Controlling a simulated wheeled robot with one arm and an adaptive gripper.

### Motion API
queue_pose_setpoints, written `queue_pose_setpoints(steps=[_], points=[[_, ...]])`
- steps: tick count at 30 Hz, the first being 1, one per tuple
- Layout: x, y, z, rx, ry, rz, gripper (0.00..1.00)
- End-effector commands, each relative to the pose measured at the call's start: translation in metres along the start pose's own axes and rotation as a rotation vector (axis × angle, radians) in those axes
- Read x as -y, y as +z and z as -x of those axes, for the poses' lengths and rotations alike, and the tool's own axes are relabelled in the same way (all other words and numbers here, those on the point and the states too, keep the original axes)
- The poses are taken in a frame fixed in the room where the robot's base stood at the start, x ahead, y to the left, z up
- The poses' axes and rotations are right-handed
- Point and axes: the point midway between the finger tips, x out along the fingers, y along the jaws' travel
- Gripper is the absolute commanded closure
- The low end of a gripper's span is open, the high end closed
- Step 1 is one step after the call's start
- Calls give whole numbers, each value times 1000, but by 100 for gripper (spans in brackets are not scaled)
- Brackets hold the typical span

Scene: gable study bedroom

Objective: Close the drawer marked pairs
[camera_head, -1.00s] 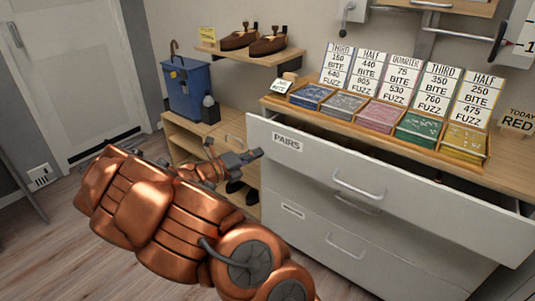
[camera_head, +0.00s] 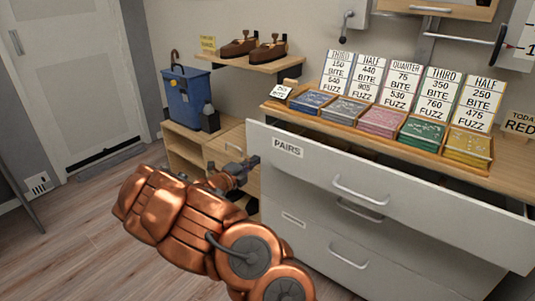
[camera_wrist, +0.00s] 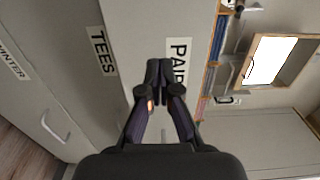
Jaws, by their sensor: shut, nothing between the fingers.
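The drawer marked PAIRS (camera_head: 390,198) is the top drawer of the white chest and stands pulled out, its open top showing behind the front. Its label shows at the front's left end, and its bar handle (camera_head: 360,191) is near the middle. In the wrist view the PAIRS front (camera_wrist: 183,25) lies ahead, its label partly hidden behind the fingers. My gripper (camera_head: 254,161) is shut and empty, close to the left end of the drawer front. The wrist view shows the fingertips (camera_wrist: 157,64) together beside the label; I cannot tell whether they touch the front.
Below is a shut drawer (camera_head: 330,240); a TEES label (camera_wrist: 102,50) shows in the wrist view. Trays of coloured cards (camera_head: 380,121) stand on the wooden top. A low wooden shelf unit (camera_head: 185,147) with a blue bin (camera_head: 190,98) stands at left. Floor is clear at lower left.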

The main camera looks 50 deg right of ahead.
Motion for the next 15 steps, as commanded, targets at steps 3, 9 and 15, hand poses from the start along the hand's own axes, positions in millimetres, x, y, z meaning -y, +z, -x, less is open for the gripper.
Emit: queue_pose_setpoints(steps=[3,9,15], points=[[-1,-2,-17,-3,0,-1,100],[0,0,-42,-1,0,-4,100],[-1,-1,-65,-2,-1,-2,100]])
